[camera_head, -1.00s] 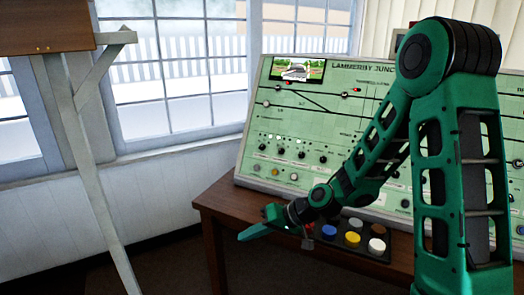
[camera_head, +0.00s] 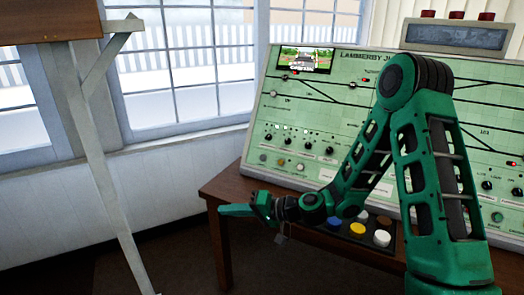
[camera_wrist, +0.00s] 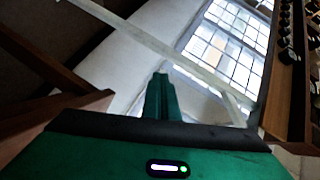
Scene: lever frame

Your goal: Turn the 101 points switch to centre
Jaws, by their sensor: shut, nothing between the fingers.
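The green control panel (camera_head: 300,112) stands on a wooden desk in the head view. A row of black rotary knobs (camera_head: 288,143) runs along its lower left part, and more black knobs (camera_head: 487,186) sit at the right. The labels are too small to read, so I cannot tell which knob is 101. My gripper (camera_head: 224,210) is off the desk's left front corner, pointing left, away from the panel and touching nothing. Its fingers are together and empty; they also show in the wrist view (camera_wrist: 161,97). My arm hides the middle of the panel.
The wooden desk (camera_head: 225,188) has its left edge near my gripper. Blue (camera_head: 333,225), yellow (camera_head: 357,229) and white (camera_head: 381,238) buttons are on a dark block at its front. A pale post (camera_head: 100,180) stands at the left. A grey display (camera_head: 455,36) tops the panel.

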